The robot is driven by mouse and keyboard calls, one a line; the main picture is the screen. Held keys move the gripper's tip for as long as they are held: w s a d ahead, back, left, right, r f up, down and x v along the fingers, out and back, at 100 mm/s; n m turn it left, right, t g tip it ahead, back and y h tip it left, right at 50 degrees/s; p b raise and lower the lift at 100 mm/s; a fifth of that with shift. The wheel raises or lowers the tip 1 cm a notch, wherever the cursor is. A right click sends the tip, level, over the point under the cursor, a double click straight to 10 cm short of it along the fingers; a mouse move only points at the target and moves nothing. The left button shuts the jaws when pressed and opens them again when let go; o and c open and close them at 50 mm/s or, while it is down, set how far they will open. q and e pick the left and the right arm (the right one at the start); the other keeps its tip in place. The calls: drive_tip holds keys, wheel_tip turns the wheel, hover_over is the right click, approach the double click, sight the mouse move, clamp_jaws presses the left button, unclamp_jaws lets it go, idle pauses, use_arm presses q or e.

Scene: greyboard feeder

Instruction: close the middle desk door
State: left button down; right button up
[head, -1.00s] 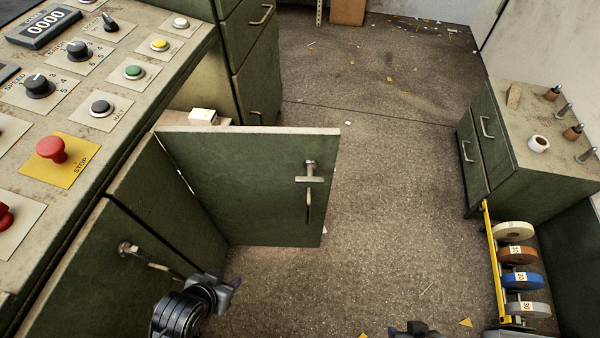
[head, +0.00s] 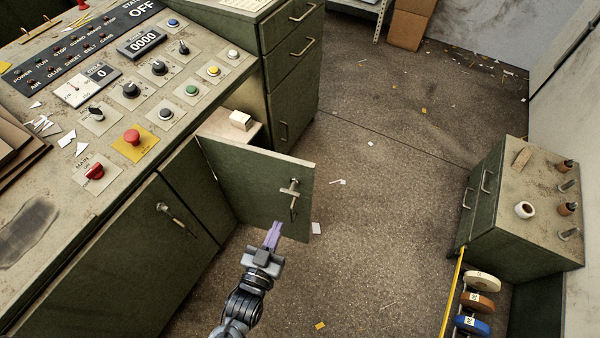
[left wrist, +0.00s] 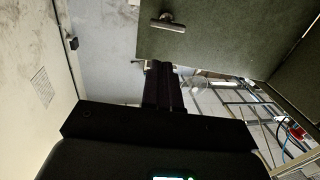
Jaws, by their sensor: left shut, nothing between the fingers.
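The middle desk door (head: 252,185) is a green panel that stands open, swung out from the desk front into the aisle. Its metal T-handle (head: 291,192) is near its free edge. My left gripper (head: 273,235) is shut and empty, in front of the door's lower part, to the left of and below the handle. Whether it touches the door I cannot tell. In the left wrist view the shut fingers (left wrist: 163,85) point towards a green panel (left wrist: 225,35) with a metal handle (left wrist: 172,22). My right gripper is not in view.
A closed green door (head: 120,255) with its own handle is left of the open one. A small white box (head: 240,120) sits in the open compartment. A green cabinet (head: 530,220) and tape rolls (head: 480,283) stand at right.

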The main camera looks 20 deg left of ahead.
use_arm(q)
drive_tip(key=r, duration=0.1)
drive_tip(key=b, duration=0.5)
approach(296, 174)
drive_tip(key=w, duration=0.5)
drive_tip(key=shift+w+a+f, duration=0.1)
drive_tip(key=shift+w+a, duration=0.05)
drive_tip(key=shift+w, duration=0.15)
drive_tip(key=shift+w+a, duration=0.15)
drive_tip(key=shift+w, duration=0.45)
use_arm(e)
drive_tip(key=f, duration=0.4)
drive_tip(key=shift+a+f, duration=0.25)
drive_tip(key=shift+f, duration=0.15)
